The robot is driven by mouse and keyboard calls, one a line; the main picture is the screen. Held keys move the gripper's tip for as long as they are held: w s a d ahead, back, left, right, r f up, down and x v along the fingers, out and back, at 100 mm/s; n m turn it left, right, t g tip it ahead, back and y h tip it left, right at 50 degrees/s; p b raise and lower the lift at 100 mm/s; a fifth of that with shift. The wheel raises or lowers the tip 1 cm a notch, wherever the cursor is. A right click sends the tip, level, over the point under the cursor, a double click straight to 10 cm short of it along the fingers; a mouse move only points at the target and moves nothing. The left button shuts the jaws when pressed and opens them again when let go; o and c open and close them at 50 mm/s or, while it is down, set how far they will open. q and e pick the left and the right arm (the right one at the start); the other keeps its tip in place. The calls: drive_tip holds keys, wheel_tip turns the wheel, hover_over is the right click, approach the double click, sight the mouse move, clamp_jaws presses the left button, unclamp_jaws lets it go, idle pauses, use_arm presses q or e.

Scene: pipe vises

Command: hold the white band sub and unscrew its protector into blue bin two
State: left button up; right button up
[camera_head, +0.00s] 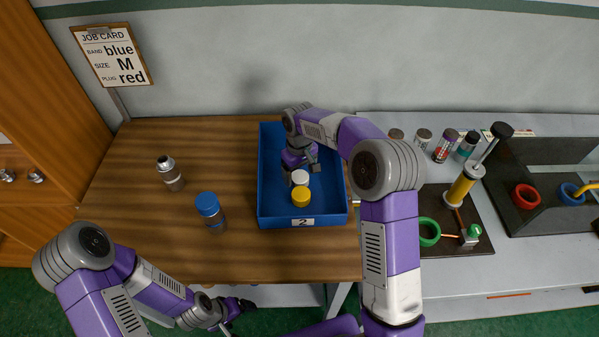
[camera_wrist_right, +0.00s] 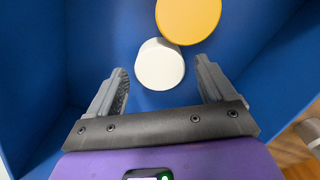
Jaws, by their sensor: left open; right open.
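A blue bin labelled 2 (camera_head: 266,205) stands on the wooden table. A white cap (camera_head: 300,177) and a yellow cap (camera_head: 302,197) lie inside it. My right gripper (camera_head: 303,164) is open inside the bin; in the right wrist view the white cap (camera_wrist_right: 161,66) shows between and beyond its fingertips (camera_wrist_right: 162,78), not gripped. A grey sub with a bare metal top (camera_head: 170,174) stands on the table at the left; I cannot make out its band colour. A sub with a blue cap (camera_head: 211,212) stands nearer. My left gripper (camera_head: 240,305) is open and empty, below the table's front edge.
A job card (camera_head: 112,55) reads band blue, size M, plug red. On the right bench are several small cylinders (camera_head: 445,146), a yellow pump-like tool (camera_head: 462,187), a green ring (camera_head: 428,232) and a dark tray (camera_head: 520,226) with red and blue rings.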

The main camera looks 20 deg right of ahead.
sight(299, 176)
wheel_tip(299, 176, up, 12)
drive_tip(key=p, duration=0.3)
